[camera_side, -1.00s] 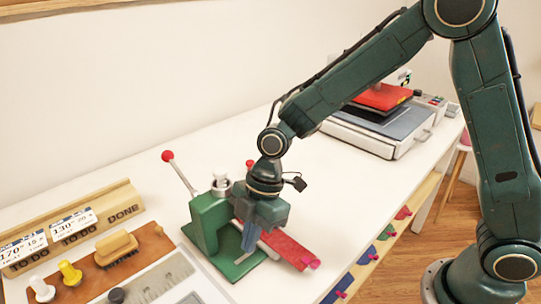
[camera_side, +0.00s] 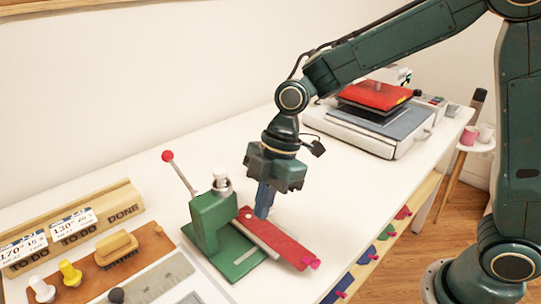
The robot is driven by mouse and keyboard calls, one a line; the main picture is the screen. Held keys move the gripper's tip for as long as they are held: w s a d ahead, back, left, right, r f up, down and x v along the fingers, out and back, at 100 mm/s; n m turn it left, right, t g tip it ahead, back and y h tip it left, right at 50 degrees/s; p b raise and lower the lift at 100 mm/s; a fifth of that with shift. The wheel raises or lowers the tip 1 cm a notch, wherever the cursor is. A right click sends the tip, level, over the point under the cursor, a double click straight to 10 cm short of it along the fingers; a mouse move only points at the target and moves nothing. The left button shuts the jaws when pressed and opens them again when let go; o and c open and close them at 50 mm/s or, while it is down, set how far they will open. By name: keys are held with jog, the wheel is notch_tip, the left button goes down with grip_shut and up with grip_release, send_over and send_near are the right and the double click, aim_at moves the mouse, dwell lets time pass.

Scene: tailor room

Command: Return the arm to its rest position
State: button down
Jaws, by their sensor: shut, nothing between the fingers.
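My gripper (camera_side: 263,208) is shut and empty, pointing down. It is above and just behind a red strip (camera_side: 277,240) with a pink end. The fingertips overlap the strip's back edge in the picture; I cannot tell whether they touch it. The strip lies slanted at a green press (camera_side: 211,222) with a red-knobbed lever (camera_side: 179,172). My arm reaches in from the upper right.
A heat press (camera_side: 376,120) with a red top stands at the back right. A wooden card rack (camera_side: 120,206), a brush (camera_side: 116,248) and a yellow-handled stamp (camera_side: 70,272) are at the left. The table middle behind my gripper is clear.

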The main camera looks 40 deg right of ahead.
jog(key=s+d+r+m+t+h, duration=0.2)
jog(key=s+d+r+m+t, duration=0.1)
jog(key=s+d+r+m, duration=0.55)
jog(key=s+d+r+m+t+h, duration=0.1)
jog(key=s+d+r+m+t, duration=0.1)
jog(key=s+d+m, duration=0.6)
jog(key=shift+s+d+m+h, duration=0.4)
jog(key=shift+s+d, duration=0.45)
jog(key=shift+s, duration=0.15)
